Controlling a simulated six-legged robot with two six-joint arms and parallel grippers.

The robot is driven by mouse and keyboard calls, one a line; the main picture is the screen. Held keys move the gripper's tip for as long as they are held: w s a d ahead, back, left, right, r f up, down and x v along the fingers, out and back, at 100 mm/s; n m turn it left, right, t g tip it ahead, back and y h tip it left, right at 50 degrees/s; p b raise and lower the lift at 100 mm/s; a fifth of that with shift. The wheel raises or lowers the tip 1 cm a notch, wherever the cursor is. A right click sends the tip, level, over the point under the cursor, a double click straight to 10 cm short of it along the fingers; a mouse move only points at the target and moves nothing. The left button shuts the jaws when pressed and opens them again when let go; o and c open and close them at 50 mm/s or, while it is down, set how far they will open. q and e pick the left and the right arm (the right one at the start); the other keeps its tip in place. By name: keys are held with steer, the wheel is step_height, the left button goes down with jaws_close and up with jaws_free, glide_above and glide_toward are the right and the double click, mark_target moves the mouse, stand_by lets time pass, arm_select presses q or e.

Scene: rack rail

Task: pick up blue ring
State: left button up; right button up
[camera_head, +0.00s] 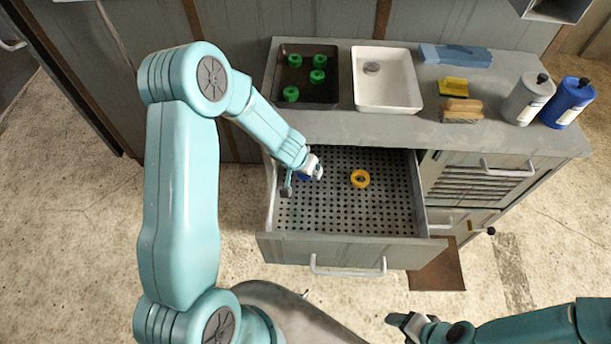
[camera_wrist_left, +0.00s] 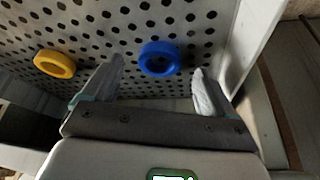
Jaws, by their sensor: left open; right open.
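The blue ring (camera_wrist_left: 159,46) lies on the perforated floor of the open drawer (camera_head: 340,251). In the left wrist view it sits between the two fingers of my left gripper (camera_wrist_left: 157,70), a little beyond the fingertips, with nothing clasped. In the head view my left gripper (camera_head: 299,184) reaches down into the left part of the drawer and hides most of the blue ring. My left gripper is open. My right gripper (camera_head: 403,324) is open at the bottom of the head view, well away from the drawer.
A yellow ring (camera_head: 360,178) lies to the right in the drawer. Drawer walls stand close around my left gripper. On the counter are a dark tray (camera_head: 318,104) with several green pieces, a white tray (camera_head: 388,108), a sponge, a brush and two bottles.

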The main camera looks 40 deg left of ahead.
arm_select(q)
steer(key=shift+b+x, duration=0.3)
steer(key=shift+x, duration=0.75)
steer(key=shift+r, duration=0.15)
steer(key=c, duration=1.2)
steer(key=shift+o, duration=0.2)
steer(key=shift+s, duration=0.1)
